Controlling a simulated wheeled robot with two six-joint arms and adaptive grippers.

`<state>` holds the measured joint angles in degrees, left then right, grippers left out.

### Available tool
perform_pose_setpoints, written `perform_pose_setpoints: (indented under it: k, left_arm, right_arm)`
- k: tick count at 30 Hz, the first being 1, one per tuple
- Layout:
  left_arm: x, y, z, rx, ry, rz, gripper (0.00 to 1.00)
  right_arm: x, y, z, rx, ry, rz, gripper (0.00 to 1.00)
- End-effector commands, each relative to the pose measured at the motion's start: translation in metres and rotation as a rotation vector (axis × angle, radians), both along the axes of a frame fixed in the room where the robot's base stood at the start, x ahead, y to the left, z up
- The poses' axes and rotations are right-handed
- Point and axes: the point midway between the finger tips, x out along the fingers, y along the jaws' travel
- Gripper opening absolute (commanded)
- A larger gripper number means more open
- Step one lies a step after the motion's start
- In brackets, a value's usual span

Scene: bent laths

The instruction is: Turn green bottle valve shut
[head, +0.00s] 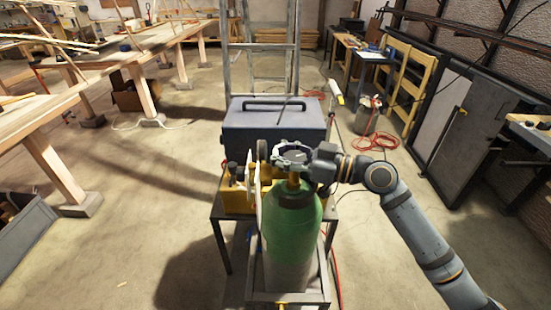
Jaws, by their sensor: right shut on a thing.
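The green bottle (290,228) stands upright in a metal frame in the lower middle of the head view. Its brass valve neck (294,184) shows just above the dark collar on the bottle's shoulder. My right gripper (290,156) reaches in from the right and sits over the top of the bottle. It is shut on the valve at the top, which the gripper largely hides. My left gripper is not in view.
A dark box with a handle (274,125) stands right behind the bottle on the metal cart (218,212). A stepladder (260,45) rises behind it. Long wooden benches (50,92) are on the left. Orange hose (375,142) lies on the floor at right. Open floor (140,195) lies left of the cart.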

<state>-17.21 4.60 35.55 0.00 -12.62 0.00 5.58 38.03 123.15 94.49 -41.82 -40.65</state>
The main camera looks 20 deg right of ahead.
Motion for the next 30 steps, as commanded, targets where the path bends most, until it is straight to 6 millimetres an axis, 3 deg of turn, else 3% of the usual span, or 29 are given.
perform_pose_setpoints:
  k: [15, 30]
  left_arm:
    - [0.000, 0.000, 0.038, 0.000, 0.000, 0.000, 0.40]
    - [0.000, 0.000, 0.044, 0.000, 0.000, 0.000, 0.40]
  right_arm:
    - [0.009, -0.009, 0.000, 0.004, 0.012, -0.355, 0.00]
    - [0.011, -0.013, -0.005, -0.006, 0.011, -0.440, 0.00]
